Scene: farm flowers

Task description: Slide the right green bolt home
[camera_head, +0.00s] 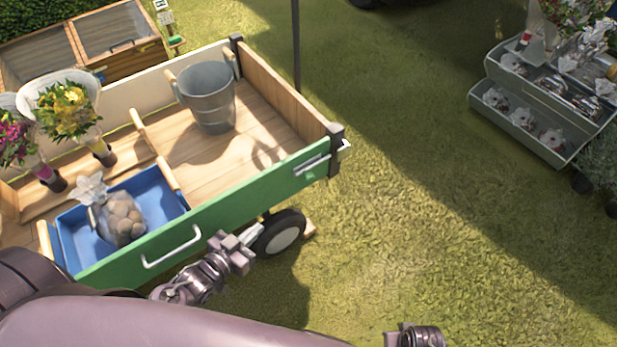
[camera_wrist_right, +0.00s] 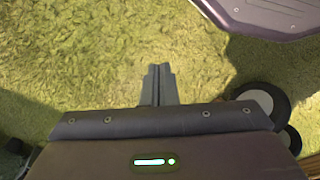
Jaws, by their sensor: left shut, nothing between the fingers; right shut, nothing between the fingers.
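The green side board (camera_head: 200,220) of the wooden cart faces me. At its right end, by the dark corner post (camera_head: 335,150), is a silver bolt (camera_head: 311,165); its bar lies along the top of the board and seems to point to the post. I cannot tell how far it reaches in. My left gripper (camera_head: 251,236) is shut and empty, in front of the board near the wheel, below and left of the bolt and apart from it. My right gripper is shut and empty over grass in the right wrist view (camera_wrist_right: 158,84); only part of its wrist shows at the bottom of the head view.
The cart holds a grey bucket (camera_head: 207,97), a blue crate (camera_head: 75,240) with a bag of round things, and flower bunches. A white handle (camera_head: 171,247) sticks out from the green board. A wheel (camera_head: 281,233) stands below the board.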

